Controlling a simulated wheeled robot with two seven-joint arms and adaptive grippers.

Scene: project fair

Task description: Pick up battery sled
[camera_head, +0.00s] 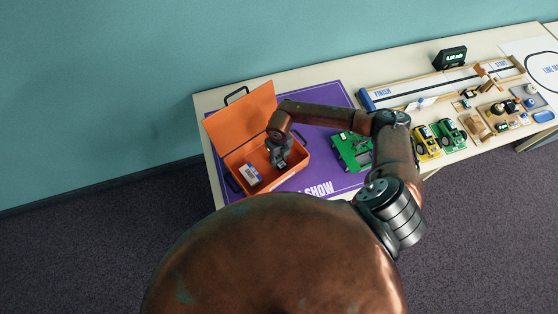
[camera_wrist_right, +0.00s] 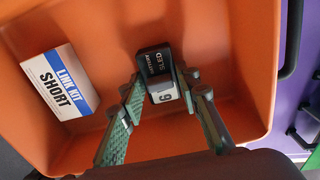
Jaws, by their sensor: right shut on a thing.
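The battery sled (camera_wrist_right: 158,72) is a small black block with white lettering and a pale end marked with a digit. It is inside the orange case (camera_head: 293,176). My right gripper (camera_wrist_right: 164,98) reaches down into the case and is shut on the sled, with a finger on each side of it. In the head view my right gripper (camera_head: 280,160) hides most of the sled. Whether the sled touches the case floor I cannot tell. My left gripper is not in view.
A white and blue link kit box (camera_head: 249,175) lies in the case to the left of my gripper. The case's open lid (camera_head: 240,118) stands behind. A green board (camera_head: 352,150) and yellow (camera_head: 426,142) and green vehicles (camera_head: 449,135) stand on the table to the right.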

